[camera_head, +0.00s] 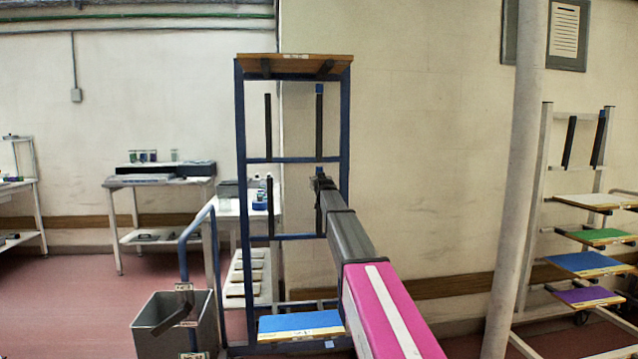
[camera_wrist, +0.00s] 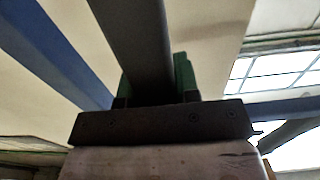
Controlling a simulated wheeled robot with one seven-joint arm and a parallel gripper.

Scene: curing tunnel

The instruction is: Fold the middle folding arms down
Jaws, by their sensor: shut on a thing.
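A tall blue rack (camera_head: 240,130) stands in the centre of the head view. Its middle left folding arm (camera_head: 270,205) is dark and stands upright. The middle right folding arm (camera_head: 318,222) is also upright, partly hidden by my gripper (camera_head: 319,184). In the wrist view, a dark bar, the middle right folding arm (camera_wrist: 135,35), runs up between the green fingers of my gripper (camera_wrist: 155,85). The gripper is shut on it. The upper left (camera_head: 267,120) and upper right (camera_head: 319,120) folding arms stand upright above the middle pair.
A wooden board (camera_head: 295,65) lies on top of the rack, and a blue-and-yellow board (camera_head: 300,325) lies low in it. A grey bin (camera_head: 160,312) stands at the rack's left. A pale pole (camera_head: 516,180) and another rack (camera_head: 530,215) with coloured boards are at right.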

